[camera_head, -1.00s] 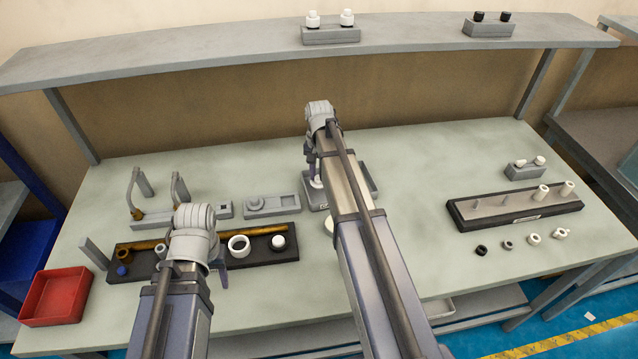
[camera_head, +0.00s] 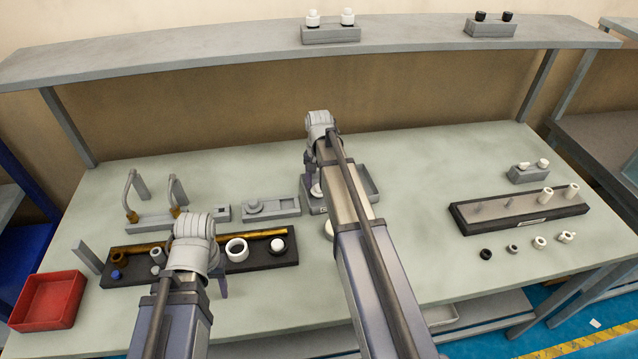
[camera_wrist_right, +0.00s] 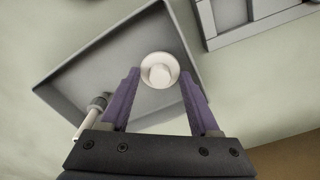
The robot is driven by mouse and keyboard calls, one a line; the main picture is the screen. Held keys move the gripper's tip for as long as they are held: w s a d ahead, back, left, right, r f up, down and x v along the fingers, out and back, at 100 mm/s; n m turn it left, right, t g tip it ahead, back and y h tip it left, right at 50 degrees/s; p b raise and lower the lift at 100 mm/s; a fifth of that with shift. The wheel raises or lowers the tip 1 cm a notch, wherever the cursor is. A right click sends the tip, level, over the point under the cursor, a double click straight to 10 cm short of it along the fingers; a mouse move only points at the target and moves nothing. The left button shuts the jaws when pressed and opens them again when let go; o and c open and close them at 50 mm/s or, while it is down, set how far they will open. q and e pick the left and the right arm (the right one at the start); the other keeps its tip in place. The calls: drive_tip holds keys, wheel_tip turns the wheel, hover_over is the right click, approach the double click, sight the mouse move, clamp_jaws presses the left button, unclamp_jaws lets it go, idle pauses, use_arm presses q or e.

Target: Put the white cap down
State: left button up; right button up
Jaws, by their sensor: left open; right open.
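The white cap (camera_wrist_right: 159,72) shows from above in the right wrist view, against the grey tray (camera_wrist_right: 95,55). My right gripper (camera_wrist_right: 161,84) is open, with one finger on each side of the cap. I cannot tell whether a finger touches it. In the head view a white piece, probably this cap (camera_head: 317,189), shows beneath my right wrist at the tray's (camera_head: 369,185) left part; my arm hides much of the tray. My left gripper (camera_head: 221,284) is open above the black rack (camera_head: 135,278); its arm hides part of the rack.
A white-stemmed part (camera_wrist_right: 86,122) lies at the tray's edge. A grey fixture (camera_head: 271,207) stands left of the tray. A red bin (camera_head: 48,300) is at the far left. A dark-based rack (camera_head: 520,209) and several loose rings lie right; the table between is clear.

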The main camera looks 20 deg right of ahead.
use_arm(q)
drive_tip(key=shift+r, duration=0.15)
use_arm(e)
drive_tip(key=shift+r, duration=0.15)
wheel_tip(320, 180, up, 12)
drive_tip(key=p, duration=1.3)
use_arm(q)
wheel_tip(320, 180, up, 12)
drive_tip(key=shift+b, duration=0.3)
use_arm(e)
drive_tip(key=s+a+n+h, duration=0.1)
drive_tip(key=s+a+n, duration=1.1)
drive_tip(key=s+a, duration=1)
drive_tip(key=a, duration=0.3)
drive_tip(key=shift+r, duration=0.1)
